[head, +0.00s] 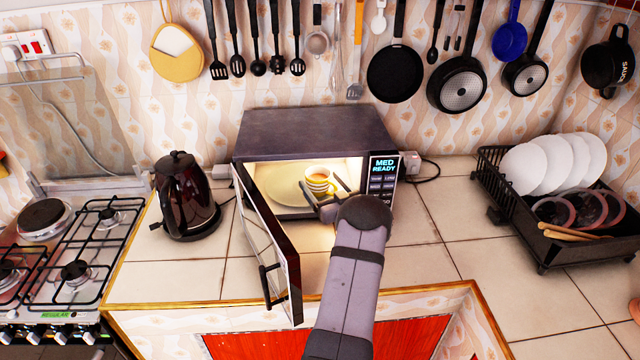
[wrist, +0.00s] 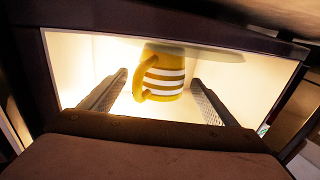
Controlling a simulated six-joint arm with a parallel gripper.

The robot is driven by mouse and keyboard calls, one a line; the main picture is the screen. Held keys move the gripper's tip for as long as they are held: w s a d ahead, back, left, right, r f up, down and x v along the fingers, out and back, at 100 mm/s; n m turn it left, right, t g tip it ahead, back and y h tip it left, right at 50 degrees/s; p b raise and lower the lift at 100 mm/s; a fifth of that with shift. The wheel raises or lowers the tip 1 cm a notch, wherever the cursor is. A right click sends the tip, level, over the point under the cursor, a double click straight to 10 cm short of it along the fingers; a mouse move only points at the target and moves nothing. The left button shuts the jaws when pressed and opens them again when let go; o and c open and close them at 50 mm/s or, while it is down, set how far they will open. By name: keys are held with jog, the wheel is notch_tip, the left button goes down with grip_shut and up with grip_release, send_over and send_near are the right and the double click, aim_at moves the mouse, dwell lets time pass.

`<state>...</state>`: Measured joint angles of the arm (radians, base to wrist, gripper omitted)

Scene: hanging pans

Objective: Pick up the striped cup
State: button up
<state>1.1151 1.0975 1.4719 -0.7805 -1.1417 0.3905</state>
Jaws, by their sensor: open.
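The striped cup (head: 319,181) is yellow with white bands and stands upright inside the lit microwave (head: 315,128), on its round plate (head: 278,186). In the wrist view the cup (wrist: 163,74) appears between and beyond my two fingers, with its handle toward the left. My gripper (head: 327,190) is at the microwave's opening, right in front of the cup. In the wrist view my gripper (wrist: 160,100) is open, one finger on each side, and nothing is held. My wrist hides part of the microwave's front right in the head view.
The microwave door (head: 270,245) stands open, close to the left of my arm. A dark kettle (head: 186,200) stands left of the microwave. A dish rack (head: 545,220) with plates is at the right. The counter between microwave and rack is clear. Pans and utensils hang above.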

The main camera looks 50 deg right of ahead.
aim_at(322, 190)
jog(key=shift+w, duration=0.15)
jog(key=shift+d, duration=0.1)
jog(key=c, duration=1.4)
jog(key=shift+r+b, duration=0.4)
jog(key=shift+b, duration=0.1)
jog(key=shift+r+b, duration=0.45)
jog(key=shift+r, duration=0.9)
notch_tip(322, 190, up, 4)
jog(key=shift+f+b, duration=0.1)
jog(key=shift+b, duration=0.5)
jog(key=shift+s+a+f+b, duration=0.1)
jog(key=shift+s+a+b, duration=2.2)
jog(key=shift+s+a, duration=4.75)
